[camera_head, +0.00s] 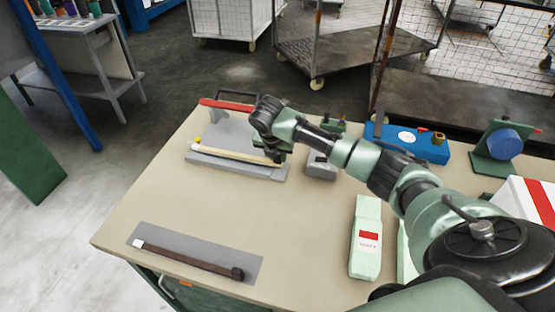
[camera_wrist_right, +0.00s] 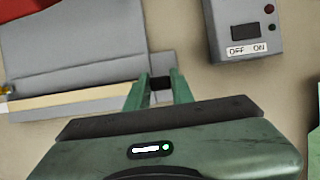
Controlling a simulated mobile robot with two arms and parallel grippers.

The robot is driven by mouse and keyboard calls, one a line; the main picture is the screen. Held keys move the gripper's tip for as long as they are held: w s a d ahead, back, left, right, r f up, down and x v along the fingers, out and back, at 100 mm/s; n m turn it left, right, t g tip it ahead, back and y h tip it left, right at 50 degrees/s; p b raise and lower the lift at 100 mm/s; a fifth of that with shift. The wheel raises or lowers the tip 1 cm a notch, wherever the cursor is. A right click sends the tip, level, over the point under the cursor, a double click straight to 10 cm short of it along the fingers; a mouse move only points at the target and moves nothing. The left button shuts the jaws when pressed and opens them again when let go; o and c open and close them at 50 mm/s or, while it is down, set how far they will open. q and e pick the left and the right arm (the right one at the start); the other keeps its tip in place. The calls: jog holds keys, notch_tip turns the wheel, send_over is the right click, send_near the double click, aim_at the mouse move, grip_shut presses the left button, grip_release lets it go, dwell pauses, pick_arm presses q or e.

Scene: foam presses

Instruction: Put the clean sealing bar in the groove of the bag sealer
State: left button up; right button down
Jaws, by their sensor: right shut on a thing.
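The clean sealing bar (camera_head: 232,152) is a long cream bar lying along the front of the grey bag sealer (camera_head: 222,131), which has a red arm (camera_head: 228,105). In the right wrist view the bar (camera_wrist_right: 75,97) runs along the sealer's grey base (camera_wrist_right: 80,48). My right gripper (camera_head: 276,157) is at the bar's right end. In the wrist view its green fingers (camera_wrist_right: 160,88) are shut on the dark end of the bar. The groove is hidden, and I cannot tell whether the bar is seated in it. My left gripper is not in view.
A dark brown bar (camera_head: 190,260) lies on a grey mat (camera_head: 150,232) at the front left. A grey switch box (camera_head: 321,167) stands right of the sealer. The table's middle is clear.

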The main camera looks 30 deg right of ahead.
jog(key=shift+f, duration=1.45)
jog(key=c, duration=1.2)
grip_release()
jog(key=shift+r, duration=0.1)
jog(key=shift+a+r, duration=0.1)
jog(key=shift+r, duration=0.1)
jog(key=b+v, duration=0.1)
jog(key=v, duration=1)
jog(key=shift+r, duration=0.2)
jog(key=shift+s, duration=0.1)
